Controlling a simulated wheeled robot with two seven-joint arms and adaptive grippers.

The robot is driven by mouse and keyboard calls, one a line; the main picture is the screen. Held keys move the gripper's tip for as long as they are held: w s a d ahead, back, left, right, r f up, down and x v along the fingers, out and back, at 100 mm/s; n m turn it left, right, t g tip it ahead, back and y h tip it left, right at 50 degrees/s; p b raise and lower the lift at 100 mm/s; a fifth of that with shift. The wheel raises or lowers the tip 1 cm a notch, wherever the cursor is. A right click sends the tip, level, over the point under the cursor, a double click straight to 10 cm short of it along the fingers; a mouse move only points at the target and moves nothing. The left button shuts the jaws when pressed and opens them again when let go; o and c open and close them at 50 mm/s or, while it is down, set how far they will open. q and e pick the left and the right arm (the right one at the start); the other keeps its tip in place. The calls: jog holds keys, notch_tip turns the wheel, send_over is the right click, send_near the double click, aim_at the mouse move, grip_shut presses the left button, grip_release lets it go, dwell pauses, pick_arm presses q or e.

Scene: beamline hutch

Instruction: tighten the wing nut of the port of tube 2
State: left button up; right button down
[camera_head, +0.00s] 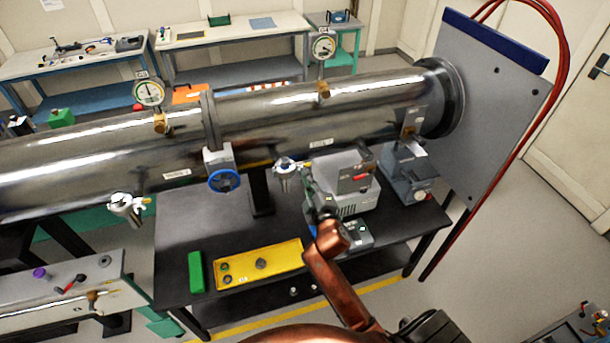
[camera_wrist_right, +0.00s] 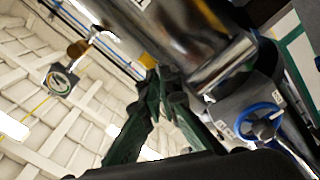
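The long polished beam tube crosses the head view; its right section (camera_head: 300,115) carries a metal port (camera_head: 285,172) underneath, with a small yellow wing nut (camera_head: 307,163) at its right side. The left section (camera_head: 70,165) has a similar port (camera_head: 125,207) with a yellow piece at its side. My right gripper (camera_head: 314,192) is just below and right of the right port. In the wrist view its dark fingers (camera_wrist_right: 163,78) converge near a small yellow patch (camera_wrist_right: 147,60); whether they touch it is unclear. Tube label numbers are unreadable. My left gripper is out of view.
A valve with a blue handwheel (camera_head: 223,180) hangs left of the right port. A grey pump unit (camera_head: 345,185) stands close behind my right gripper. The black table (camera_head: 180,250) below holds a yellow plate (camera_head: 258,263) and a green block (camera_head: 195,272).

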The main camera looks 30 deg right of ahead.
jog(key=shift+f+m, duration=0.15)
jog(key=shift+m, duration=0.35)
jog(key=c, duration=2.6)
grip_release()
jog(key=shift+c, duration=0.2)
jog(key=shift+o, duration=0.8)
jog(key=shift+s, duration=0.1)
jog(key=v, duration=1.2)
